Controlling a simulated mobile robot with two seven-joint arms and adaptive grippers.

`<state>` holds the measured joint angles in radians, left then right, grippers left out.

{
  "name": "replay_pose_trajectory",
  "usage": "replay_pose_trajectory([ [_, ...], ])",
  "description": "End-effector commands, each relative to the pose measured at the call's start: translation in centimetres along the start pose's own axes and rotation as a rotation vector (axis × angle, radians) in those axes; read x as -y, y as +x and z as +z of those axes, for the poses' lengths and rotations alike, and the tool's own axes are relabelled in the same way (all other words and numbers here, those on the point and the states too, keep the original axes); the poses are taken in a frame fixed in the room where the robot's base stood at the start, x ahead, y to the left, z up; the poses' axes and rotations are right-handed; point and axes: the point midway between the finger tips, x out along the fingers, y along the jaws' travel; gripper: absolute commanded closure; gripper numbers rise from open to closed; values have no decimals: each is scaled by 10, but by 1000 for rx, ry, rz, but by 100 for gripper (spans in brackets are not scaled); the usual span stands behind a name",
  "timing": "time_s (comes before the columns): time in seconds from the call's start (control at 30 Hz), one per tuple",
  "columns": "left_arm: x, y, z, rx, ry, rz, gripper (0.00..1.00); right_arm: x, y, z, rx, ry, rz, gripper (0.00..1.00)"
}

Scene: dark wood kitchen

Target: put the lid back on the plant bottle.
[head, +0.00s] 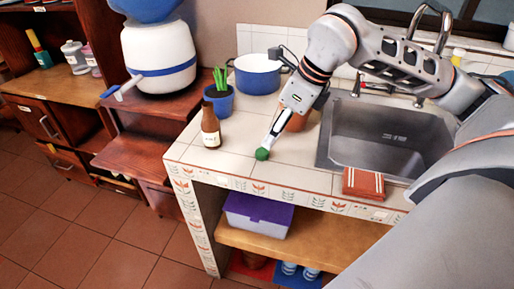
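A brown bottle (211,128) with a pale label stands upright near the left front of the tiled counter. Its top is too small to tell in detail. A small round green piece (262,154), seemingly the lid, is right at the tips of my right gripper (267,146), near the counter's front edge. The gripper points down and its fingers are seen nearly edge-on. I cannot tell whether they grip the green piece or only touch it. The bottle is to the left of this gripper, apart from it. My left gripper is out of view.
A blue pot with a green plant (220,97) stands behind the bottle. A blue cooking pot (257,76) is farther back. A terracotta pot (297,121) is partly hidden behind my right gripper. A sink (350,140) and a red-brown folded cloth (363,184) are at right.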

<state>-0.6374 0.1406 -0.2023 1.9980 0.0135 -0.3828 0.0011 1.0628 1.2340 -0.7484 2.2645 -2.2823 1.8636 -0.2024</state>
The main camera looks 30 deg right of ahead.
Motion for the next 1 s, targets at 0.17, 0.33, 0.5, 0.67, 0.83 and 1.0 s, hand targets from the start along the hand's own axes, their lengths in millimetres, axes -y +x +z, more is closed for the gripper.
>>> replay_pose_trajectory([
  [0.17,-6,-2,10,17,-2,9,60,0,0,0,1,0,1,56],
  [0.33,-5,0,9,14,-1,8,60,0,9,0,0,-1,2,56],
  [0.5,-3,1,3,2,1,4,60,-1,26,0,-1,0,4,56],
  [0.67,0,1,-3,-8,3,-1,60,0,26,1,2,-1,1,56],
  [0.83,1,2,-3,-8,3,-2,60,0,27,1,1,-1,2,56],
  [1.0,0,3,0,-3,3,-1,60,1,42,0,-2,1,5,56],
])
